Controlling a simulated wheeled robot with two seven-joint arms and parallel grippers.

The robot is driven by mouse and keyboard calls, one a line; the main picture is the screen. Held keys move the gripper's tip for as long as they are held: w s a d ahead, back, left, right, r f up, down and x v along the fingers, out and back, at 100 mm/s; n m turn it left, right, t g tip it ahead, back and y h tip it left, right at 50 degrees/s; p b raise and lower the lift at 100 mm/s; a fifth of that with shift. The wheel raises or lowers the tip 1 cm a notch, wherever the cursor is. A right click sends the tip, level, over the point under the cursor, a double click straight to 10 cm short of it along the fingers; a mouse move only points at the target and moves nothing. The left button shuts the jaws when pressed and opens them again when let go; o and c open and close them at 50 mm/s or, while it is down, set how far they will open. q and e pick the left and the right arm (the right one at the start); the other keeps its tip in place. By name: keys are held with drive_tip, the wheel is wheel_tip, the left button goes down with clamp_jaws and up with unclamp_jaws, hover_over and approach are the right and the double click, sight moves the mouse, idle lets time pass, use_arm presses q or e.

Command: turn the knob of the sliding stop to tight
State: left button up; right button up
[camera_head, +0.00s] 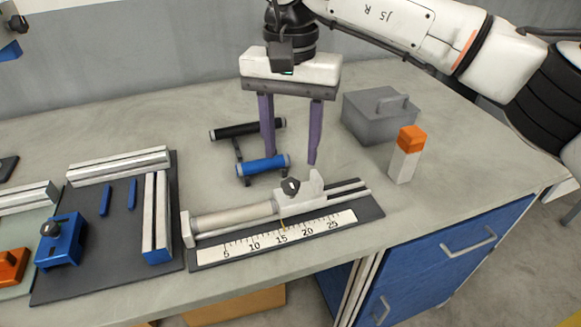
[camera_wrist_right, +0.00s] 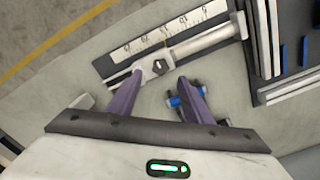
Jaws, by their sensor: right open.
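The sliding stop (camera_head: 312,190) is a pale block on a rail fixture. Its dark knob (camera_head: 290,186) stands on top, and it also shows in the right wrist view (camera_wrist_right: 160,67). A scale (camera_head: 280,236) runs along the fixture's front, with a thin yellow pointer near 15. My right gripper (camera_head: 290,157) has two purple fingers, open and empty, pointing down. In the head view its fingertips are above and behind the knob, apart from it. In the right wrist view (camera_wrist_right: 160,76) the knob appears between the fingertips. Only a possible piece of my left gripper shows at the top left; its fingers are unclear.
A roller stand with black and blue rollers (camera_head: 264,165) is behind the fixture. A grey lidded box (camera_head: 378,117) and an orange-topped white block (camera_head: 404,160) stand right. A dark board (camera_head: 100,245) with metal bars and a blue clamp (camera_head: 60,241) lies left.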

sight(290, 183)
wheel_tip(290, 183, down, 7)
drive_tip(key=c, duration=1.1)
